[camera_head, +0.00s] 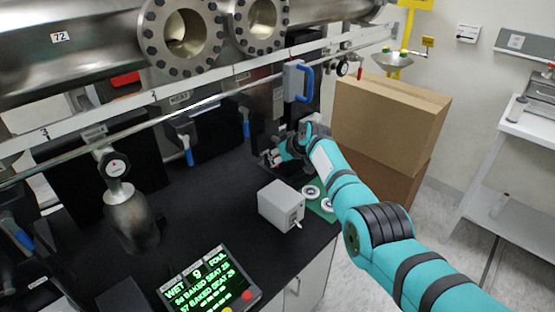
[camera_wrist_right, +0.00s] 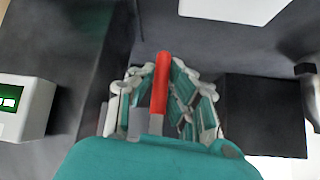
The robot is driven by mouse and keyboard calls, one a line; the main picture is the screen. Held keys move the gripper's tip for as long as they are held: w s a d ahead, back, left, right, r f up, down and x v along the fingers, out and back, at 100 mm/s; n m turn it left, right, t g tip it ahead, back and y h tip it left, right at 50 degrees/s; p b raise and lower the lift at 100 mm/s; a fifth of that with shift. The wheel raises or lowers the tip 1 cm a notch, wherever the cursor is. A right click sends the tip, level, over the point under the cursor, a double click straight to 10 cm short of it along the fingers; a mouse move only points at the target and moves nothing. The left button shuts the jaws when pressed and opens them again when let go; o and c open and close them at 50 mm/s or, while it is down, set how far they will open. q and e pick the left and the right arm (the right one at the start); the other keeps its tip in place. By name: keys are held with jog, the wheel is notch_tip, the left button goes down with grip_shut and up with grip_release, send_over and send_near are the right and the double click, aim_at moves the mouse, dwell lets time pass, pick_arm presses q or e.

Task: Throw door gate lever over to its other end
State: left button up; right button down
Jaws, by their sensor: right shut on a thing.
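A lever with a red grip (camera_wrist_right: 161,82) and a grey shank stands between the fingers of my right gripper (camera_wrist_right: 160,100) in the right wrist view. I take it as the door gate lever. The fingers are closed around it from both sides, and its red end sticks out past them. In the head view my right gripper (camera_head: 274,158) is at the far side of the black bench, near the dark equipment, and hides the lever there. My left gripper is not in view.
A grey box (camera_head: 281,207) and white discs (camera_head: 311,192) on a green mat lie close to my right arm. A lit display (camera_head: 208,283) stands at the front. Cardboard boxes (camera_head: 390,110) stand right of the bench. A blue-handled unit (camera_head: 298,82) hangs above the gripper.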

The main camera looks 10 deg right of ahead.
jog(key=shift+s+a+f, duration=0.35)
jog(key=shift+f, duration=0.15)
jog(key=c, duration=1.6)
grip_release()
jog(key=shift+o, duration=1.4)
jog(key=shift+s+a+r, duration=0.15)
jog(key=shift+r, duration=0.15)
jog(key=shift+d+r, duration=0.2)
jog(key=shift+r, duration=0.1)
jog(key=v, duration=1.1)
jog(key=shift+d+r, duration=0.15)
jog(key=shift+d, duration=0.05)
